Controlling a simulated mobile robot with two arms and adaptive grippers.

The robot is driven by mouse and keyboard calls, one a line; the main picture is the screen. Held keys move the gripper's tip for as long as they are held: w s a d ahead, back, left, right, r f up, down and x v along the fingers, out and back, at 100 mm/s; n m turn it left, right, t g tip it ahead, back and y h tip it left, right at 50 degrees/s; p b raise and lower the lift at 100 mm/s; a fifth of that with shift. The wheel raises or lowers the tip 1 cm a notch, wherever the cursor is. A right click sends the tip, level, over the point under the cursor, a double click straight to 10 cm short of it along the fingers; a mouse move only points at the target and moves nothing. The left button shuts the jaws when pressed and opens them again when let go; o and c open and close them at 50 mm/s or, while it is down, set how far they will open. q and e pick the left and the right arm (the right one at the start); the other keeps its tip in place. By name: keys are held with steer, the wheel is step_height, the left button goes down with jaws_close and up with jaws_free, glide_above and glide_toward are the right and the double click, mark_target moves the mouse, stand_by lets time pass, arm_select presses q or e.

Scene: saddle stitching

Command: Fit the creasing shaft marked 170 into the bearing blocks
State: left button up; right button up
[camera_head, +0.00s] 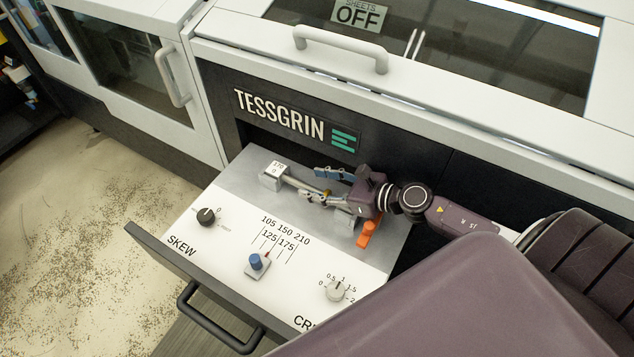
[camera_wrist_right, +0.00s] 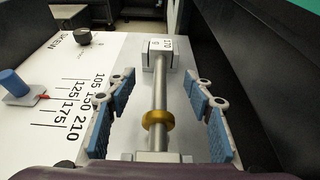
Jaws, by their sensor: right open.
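The creasing shaft (camera_wrist_right: 161,85) is a grey rod with a gold ring (camera_wrist_right: 157,119) near its closer end. Its far end meets a white bearing block (camera_wrist_right: 160,50), whose top bears a label reading 170. In the head view the shaft (camera_head: 300,186) runs from that block (camera_head: 273,178) towards a second block under my right gripper. That closer block (camera_wrist_right: 157,157) shows at the bottom of the wrist view. My right gripper (camera_head: 328,184) is open, its blue-padded fingers (camera_wrist_right: 158,108) on either side of the shaft, apart from it. How deeply the ends sit is unclear. My left gripper is not in view.
The pulled-out drawer panel (camera_head: 205,255) carries a SKEW knob (camera_head: 206,216), a blue slider (camera_head: 256,262) on a numbered scale and a pale knob (camera_head: 337,291). An orange lever (camera_head: 367,234) stands beside the gripper. The dark machine front (camera_head: 400,165) rises close behind.

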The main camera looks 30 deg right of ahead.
steer(key=shift+v, duration=3.4)
steer(key=shift+s+d+r, duration=0.15)
steer(key=shift+s+r, duration=0.05)
steer(key=shift+s, duration=0.25)
steer(key=shift+r, duration=0.1)
